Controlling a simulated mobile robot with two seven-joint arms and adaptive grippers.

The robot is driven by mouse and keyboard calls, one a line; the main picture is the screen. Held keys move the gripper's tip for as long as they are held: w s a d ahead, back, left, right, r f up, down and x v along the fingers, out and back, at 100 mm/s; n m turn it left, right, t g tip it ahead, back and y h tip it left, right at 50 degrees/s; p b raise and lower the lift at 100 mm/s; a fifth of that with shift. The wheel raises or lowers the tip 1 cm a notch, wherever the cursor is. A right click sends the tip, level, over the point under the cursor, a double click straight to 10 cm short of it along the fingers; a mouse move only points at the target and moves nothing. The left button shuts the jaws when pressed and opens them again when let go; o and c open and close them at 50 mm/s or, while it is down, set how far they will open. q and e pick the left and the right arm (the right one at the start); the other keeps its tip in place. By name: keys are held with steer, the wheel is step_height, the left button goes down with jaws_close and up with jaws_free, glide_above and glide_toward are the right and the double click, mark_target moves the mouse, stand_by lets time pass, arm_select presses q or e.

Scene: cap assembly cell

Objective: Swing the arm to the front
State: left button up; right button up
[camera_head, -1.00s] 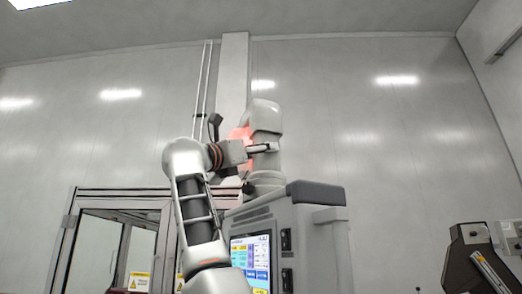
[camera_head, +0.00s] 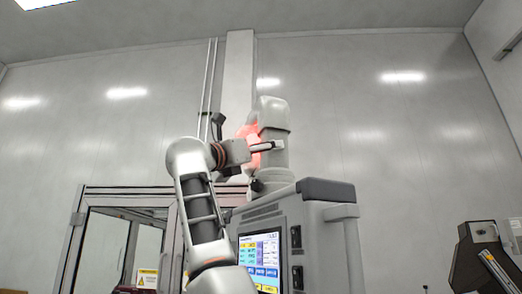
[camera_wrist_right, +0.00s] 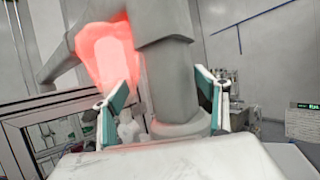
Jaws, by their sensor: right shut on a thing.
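My right arm rises through the middle of the head view, bent at its elbow, with its forearm level and pointing right. Its gripper (camera_head: 264,147) is up in the air in front of a grey robot-like unit. In the right wrist view the two green-and-white fingers (camera_wrist_right: 165,98) stand apart. My left gripper is not in view.
A grey machine cabinet (camera_head: 325,235) with a lit screen (camera_head: 260,262) stands close behind my arm. The grey unit (camera_head: 273,125) on it has a red glow (camera_head: 248,133). A framed glass enclosure (camera_head: 120,245) is at left, a dark device (camera_head: 485,258) at right.

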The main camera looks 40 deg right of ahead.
steer(key=shift+w+d+f, duration=0.1)
steer(key=shift+w+f, duration=0.05)
steer(key=shift+f, duration=0.05)
steer(key=v, duration=1.2)
steer(key=shift+s+r, duration=0.25)
